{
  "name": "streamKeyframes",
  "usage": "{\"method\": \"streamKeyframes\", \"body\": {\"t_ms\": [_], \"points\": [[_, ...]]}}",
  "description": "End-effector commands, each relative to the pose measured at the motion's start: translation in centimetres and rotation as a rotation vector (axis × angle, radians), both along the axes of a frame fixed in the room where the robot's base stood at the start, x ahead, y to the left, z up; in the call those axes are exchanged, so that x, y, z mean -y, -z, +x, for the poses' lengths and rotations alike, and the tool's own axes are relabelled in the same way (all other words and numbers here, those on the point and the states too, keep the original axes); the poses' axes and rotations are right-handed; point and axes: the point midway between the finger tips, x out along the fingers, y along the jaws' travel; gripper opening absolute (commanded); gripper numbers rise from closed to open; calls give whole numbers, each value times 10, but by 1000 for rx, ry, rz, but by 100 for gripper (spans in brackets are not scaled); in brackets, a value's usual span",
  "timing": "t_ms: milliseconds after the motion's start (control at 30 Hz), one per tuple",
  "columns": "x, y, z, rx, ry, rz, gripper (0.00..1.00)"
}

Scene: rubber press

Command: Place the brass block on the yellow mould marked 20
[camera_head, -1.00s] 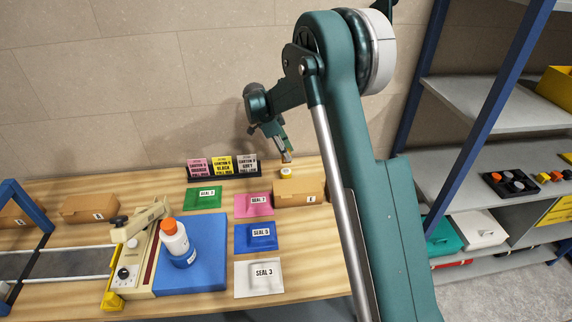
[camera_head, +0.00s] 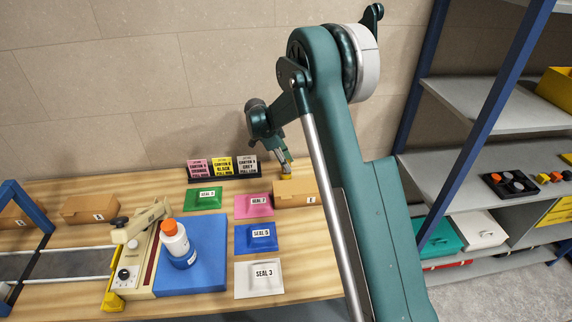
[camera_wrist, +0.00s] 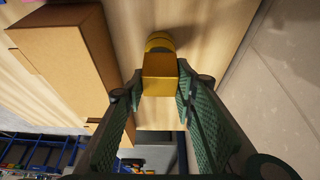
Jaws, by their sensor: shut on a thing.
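My gripper (camera_wrist: 158,98) is shut on the brass block (camera_wrist: 160,72), a gold-coloured block gripped between the two green ridged fingers. I cannot tell whether the block touches the mould. The mark on the mould is not readable.
The cardboard box (camera_wrist: 70,60) stands close to my gripper on the left in the wrist view. A rack of cards (camera_head: 223,168) stands at the wall. Coloured seal packets (camera_head: 254,205), a blue mat (camera_head: 215,275) with a bottle (camera_head: 177,244) and a cream press (camera_head: 138,260) occupy the bench.

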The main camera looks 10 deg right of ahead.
Motion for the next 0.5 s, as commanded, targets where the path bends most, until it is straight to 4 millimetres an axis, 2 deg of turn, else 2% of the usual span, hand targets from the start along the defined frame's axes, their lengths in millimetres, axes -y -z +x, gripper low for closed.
{"method": "streamKeyframes", "body": {"t_ms": [500], "points": [[0,7,0,0,0,0,8]]}}
